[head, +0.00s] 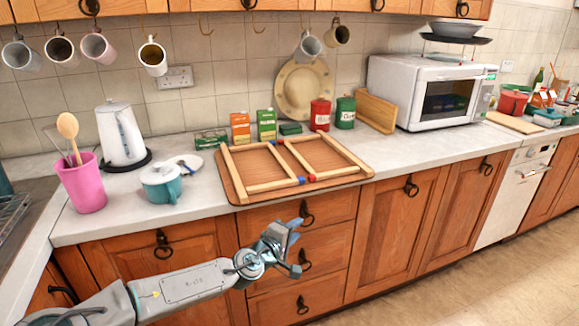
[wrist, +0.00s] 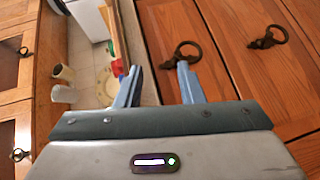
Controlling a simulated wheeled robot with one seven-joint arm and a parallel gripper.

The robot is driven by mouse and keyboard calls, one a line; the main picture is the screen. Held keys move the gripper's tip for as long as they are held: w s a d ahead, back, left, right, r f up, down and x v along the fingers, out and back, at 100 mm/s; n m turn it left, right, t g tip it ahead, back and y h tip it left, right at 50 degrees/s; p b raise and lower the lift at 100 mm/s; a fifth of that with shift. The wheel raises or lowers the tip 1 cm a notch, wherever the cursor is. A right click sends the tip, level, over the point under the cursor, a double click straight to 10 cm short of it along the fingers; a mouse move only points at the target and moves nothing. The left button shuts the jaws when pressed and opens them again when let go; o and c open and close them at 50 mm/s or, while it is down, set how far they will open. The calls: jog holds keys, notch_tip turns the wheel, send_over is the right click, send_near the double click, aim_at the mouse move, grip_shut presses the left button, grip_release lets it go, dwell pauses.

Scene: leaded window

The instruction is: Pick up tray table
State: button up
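The tray table (head: 252,162) is a wooden board with light wooden leg frames folded flat on top and small blue and red joints. It lies on the grey worktop in the head view, along the front edge, above the drawers. My gripper (head: 297,250) is in front of the drawers, below the worktop edge and just below the tray table, not touching it. In the wrist view my gripper (wrist: 160,85) shows two blue fingers apart with nothing between them. The tray table cannot be made out clearly in the wrist view.
A microwave (head: 430,92) stands right. Drawer ring handles (head: 306,212) protrude near my gripper.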

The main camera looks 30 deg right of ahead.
notch_tip(320, 180, up, 4)
jog(key=w+a+r+n+t+h, duration=0.1)
jog(key=w+a+n+t, duration=0.1)
jog(key=w+t, duration=0.1)
send_near(305, 192)
jog(key=x, duration=0.5)
jog(key=shift+w, duration=0.55)
jog(key=shift+s+d+p+x, duration=0.1)
jog(key=shift+s+x, duration=0.05)
jog(key=shift+x, duration=0.75)
jog(key=shift+s+d+p+x, duration=0.1)
jog(key=shift+s+x, duration=0.05)
jog(key=shift+x, duration=0.7)
jog(key=shift+s+d+p+x, duration=0.1)
jog(key=shift+x, duration=0.8)
jog(key=shift+s+a+f, duration=0.1)
jog(key=shift+a, duration=0.05)
grip_shut()
